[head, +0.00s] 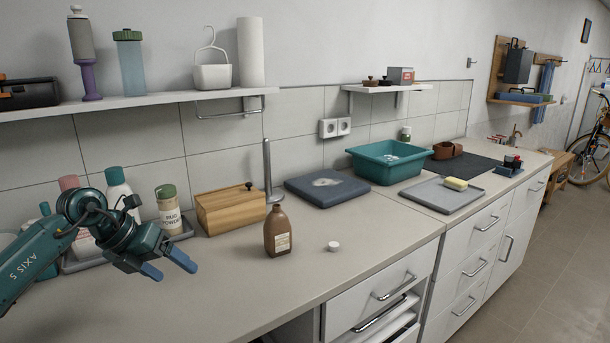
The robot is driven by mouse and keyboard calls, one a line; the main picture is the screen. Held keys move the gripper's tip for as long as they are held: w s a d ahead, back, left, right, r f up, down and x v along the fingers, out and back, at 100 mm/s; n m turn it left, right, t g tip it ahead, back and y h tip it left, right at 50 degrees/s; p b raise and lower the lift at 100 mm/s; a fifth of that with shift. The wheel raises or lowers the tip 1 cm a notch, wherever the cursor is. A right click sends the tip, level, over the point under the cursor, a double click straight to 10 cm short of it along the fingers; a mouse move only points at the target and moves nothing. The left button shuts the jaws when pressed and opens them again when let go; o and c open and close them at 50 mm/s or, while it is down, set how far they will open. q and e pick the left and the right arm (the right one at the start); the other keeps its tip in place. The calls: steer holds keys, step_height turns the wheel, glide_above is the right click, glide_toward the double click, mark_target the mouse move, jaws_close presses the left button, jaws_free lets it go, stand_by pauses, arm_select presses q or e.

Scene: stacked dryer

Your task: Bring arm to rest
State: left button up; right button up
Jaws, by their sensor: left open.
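My left gripper (167,269) is at the left of the head view, above the counter (240,292). Its two blue fingers are spread apart with nothing between them. The arm comes in from the left edge, in front of several bottles on a grey tray. A brown bottle (278,236) stands upright on the counter to the right of the gripper, apart from it. A small white cap (333,246) lies on the counter to the right of the bottle. My right gripper is not in view.
A wooden box (231,207), a dark blue folded pad (327,189) and a teal basin (389,160) stand along the back of the counter. A grey tray (425,197) holds a yellow sponge (456,184). A shelf (130,101) hangs above. The counter's front middle is clear.

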arm_select(q)
steer(key=s+d+f+n+t+h, duration=0.1)
steer(key=s+d+n+t+h, duration=0.2)
steer(key=d, duration=0.4)
steer(key=s+d+f+n+h+p, duration=0.1)
steer(key=s+d+n+h, duration=0.15)
steer(key=d+h, duration=0.35)
steer(key=s+d+f+n+t+h, duration=0.2)
steer(key=s+d+h, duration=0.1)
steer(key=d, duration=0.5)
steer(key=s+a+f+n+y, duration=0.2)
steer(key=s+f+n+y, duration=0.5)
steer(key=f+n, duration=0.3)
steer(key=s+a+f+n+t+y+p, duration=0.1)
steer(key=s+a+f+n+y, duration=0.2)
steer(key=s+f+n+y, duration=0.3)
steer(key=s+f+n, duration=0.4)
steer(key=n, duration=0.6)
steer(key=shift+f+y, duration=0.4)
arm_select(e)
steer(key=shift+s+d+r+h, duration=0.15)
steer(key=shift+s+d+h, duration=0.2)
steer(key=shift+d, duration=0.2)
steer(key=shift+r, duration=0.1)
